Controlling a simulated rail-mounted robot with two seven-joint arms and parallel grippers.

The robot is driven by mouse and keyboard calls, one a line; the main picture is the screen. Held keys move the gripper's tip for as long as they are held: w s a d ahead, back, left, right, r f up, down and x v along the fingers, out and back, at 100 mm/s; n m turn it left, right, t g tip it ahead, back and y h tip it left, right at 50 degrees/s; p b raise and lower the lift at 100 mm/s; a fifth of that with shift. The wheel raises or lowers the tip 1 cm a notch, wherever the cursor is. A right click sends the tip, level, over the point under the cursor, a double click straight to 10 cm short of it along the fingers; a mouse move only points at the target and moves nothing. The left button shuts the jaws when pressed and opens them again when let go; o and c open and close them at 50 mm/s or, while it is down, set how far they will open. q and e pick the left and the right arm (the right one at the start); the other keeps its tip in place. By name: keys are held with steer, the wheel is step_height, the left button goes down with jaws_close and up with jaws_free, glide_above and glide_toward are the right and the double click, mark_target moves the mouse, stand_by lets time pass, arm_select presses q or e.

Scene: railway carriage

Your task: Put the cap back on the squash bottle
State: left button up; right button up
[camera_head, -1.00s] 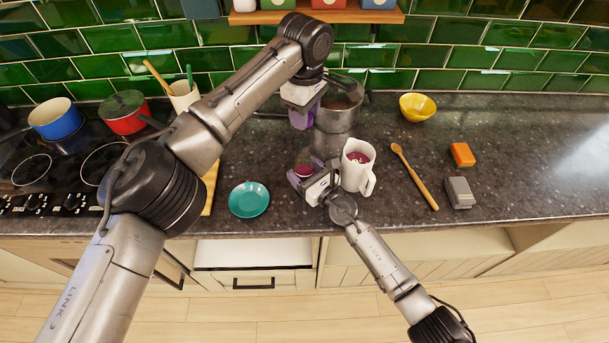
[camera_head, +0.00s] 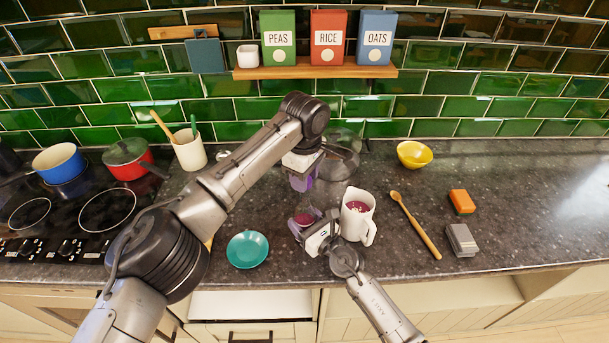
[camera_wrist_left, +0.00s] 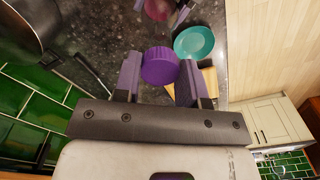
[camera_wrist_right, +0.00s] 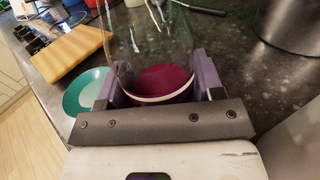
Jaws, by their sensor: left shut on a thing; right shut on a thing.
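My left gripper (camera_head: 301,183) is shut on a purple ridged cap (camera_wrist_left: 160,66), which sits between its fingers in the left wrist view. In the head view the left gripper is above and behind the right one, in front of the steel pot. My right gripper (camera_head: 304,221) is shut on the clear squash bottle (camera_wrist_right: 153,50), which holds dark magenta squash (camera_wrist_right: 164,80) low down. The bottle's open top is not clear in any view. In the left wrist view the squash (camera_wrist_left: 160,9) shows at the top edge, apart from the cap.
A white jug (camera_head: 357,217) with purple contents stands right beside my right gripper. A steel pot (camera_head: 337,165) is behind. A teal saucer (camera_head: 247,249) lies to the left. A wooden spoon (camera_head: 417,226), yellow bowl (camera_head: 414,154), orange block (camera_head: 461,201) and grey block (camera_head: 461,240) lie to the right.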

arm_select(q)
steer(key=shift+f, duration=0.6)
steer(key=shift+f, duration=0.15)
steer(key=shift+f, duration=0.75)
steer(key=shift+f, duration=0.55)
